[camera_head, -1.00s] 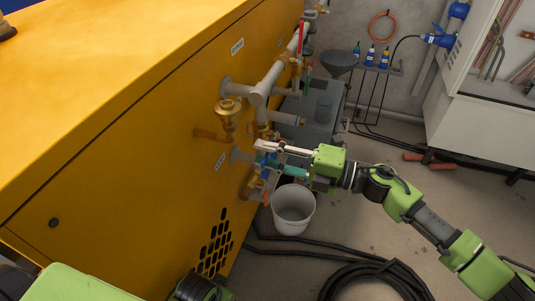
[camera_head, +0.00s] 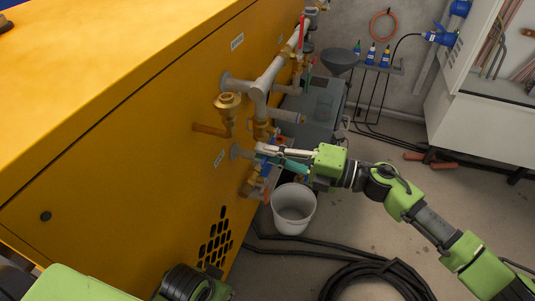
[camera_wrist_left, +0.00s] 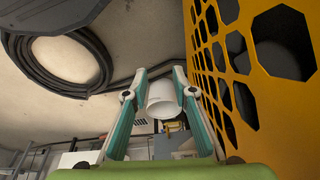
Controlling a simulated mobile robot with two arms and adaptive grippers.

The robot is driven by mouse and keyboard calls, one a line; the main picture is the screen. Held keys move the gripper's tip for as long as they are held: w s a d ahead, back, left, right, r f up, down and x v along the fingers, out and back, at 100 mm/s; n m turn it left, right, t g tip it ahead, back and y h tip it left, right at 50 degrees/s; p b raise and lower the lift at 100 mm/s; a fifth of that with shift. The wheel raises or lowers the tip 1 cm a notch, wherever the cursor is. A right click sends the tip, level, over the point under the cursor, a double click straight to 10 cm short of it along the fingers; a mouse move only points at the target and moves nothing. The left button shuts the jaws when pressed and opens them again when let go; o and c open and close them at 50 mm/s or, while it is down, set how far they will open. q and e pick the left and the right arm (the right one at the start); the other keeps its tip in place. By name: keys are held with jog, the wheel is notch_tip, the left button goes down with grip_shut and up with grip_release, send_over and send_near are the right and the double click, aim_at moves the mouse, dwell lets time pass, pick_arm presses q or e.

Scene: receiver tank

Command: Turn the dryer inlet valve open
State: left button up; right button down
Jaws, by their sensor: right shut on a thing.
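A pipe fitting with a blue handle (camera_head: 267,149) sticks out of the yellow housing, low on the pipework, and I take it to be the dryer inlet valve. My right gripper (camera_head: 264,154) is at this fitting and is shut on the blue handle, whose held part is mostly hidden by the fingers. How far the valve is turned cannot be told. My left gripper (camera_wrist_left: 160,82) is open and empty in the left wrist view, beside the yellow grille.
The yellow housing (camera_head: 120,130) fills the left. A brass fitting (camera_head: 228,103) and grey pipes (camera_head: 270,75) stick out above the valve. A white bucket (camera_head: 292,212) stands on the floor below. A coiled black hose (camera_head: 375,280) lies at the front. Open floor lies right of the bucket.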

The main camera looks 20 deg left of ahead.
jog(key=shift+f+n+b, duration=0.6)
pick_arm(q)
jog(key=v, duration=0.5)
pick_arm(e)
jog(key=shift+w+f+b, duration=0.1)
jog(key=shift+f+b, duration=0.05)
jog(key=shift+b, duration=0.2)
jog(key=shift+w+f+n+b, duration=0.1)
jog(key=shift+f+n+b, duration=0.25)
jog(key=shift+n+b, duration=0.5)
pick_arm(q)
jog(key=w+d+r+t, duration=0.1)
jog(key=w+t, duration=0.2)
jog(key=w, duration=0.3)
jog(key=w+d+r+t+h+b, duration=0.1)
jog(key=w+d+r+t, duration=0.1)
jog(key=w, duration=0.3)
jog(key=shift+w+d+r+t+b, duration=0.3)
jog(key=shift+w+t, duration=0.1)
jog(key=shift+t, duration=0.2)
pick_arm(e)
jog(key=shift+w+f+n, duration=0.25)
jog(key=shift+f+n, duration=0.05)
jog(key=shift+n, duration=0.55)
jog(key=c, duration=2.1)
grip_release()
jog(key=shift+d, duration=0.15)
